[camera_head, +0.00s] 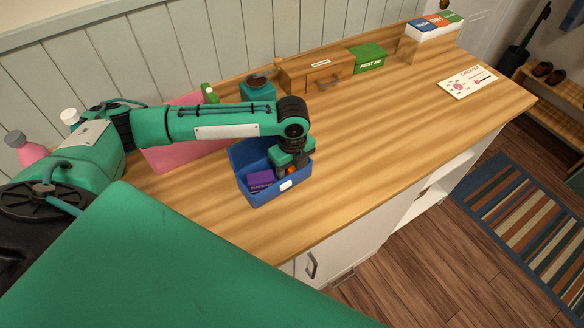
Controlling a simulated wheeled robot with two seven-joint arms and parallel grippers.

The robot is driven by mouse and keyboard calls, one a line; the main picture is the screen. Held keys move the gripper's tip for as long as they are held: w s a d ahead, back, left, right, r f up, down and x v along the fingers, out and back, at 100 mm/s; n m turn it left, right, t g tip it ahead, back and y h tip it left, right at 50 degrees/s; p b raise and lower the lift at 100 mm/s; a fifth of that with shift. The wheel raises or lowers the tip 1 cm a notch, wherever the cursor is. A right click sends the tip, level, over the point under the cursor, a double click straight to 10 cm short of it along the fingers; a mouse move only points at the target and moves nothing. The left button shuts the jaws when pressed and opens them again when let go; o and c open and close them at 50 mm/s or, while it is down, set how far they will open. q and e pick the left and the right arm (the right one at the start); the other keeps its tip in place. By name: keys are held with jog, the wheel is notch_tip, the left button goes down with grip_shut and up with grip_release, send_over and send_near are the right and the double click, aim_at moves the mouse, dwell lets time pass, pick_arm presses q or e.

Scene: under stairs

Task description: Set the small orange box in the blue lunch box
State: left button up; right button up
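The blue lunch box (262,198) stands open on the wooden counter, left of the middle of the view. A purple box (260,180) lies inside it on the left. My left gripper (290,170) points down into the right part of the lunch box. A small patch of orange, which looks like the small orange box (292,170), shows at its fingertips. Most of it is hidden by the gripper, so I cannot tell whether the fingers are closed on it or apart. My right gripper is not in view.
A pink container (170,158) stands behind my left arm. A teal container (258,89), a wooden drawer box (316,72) and a green first aid box (368,57) line the wall. A white card (467,82) lies far right. The counter right of the lunch box is clear.

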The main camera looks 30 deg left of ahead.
pick_arm(q)
notch_tip(320, 180, up, 11)
jog(key=shift+b, duration=1.15)
jog(key=shift+r, duration=0.7)
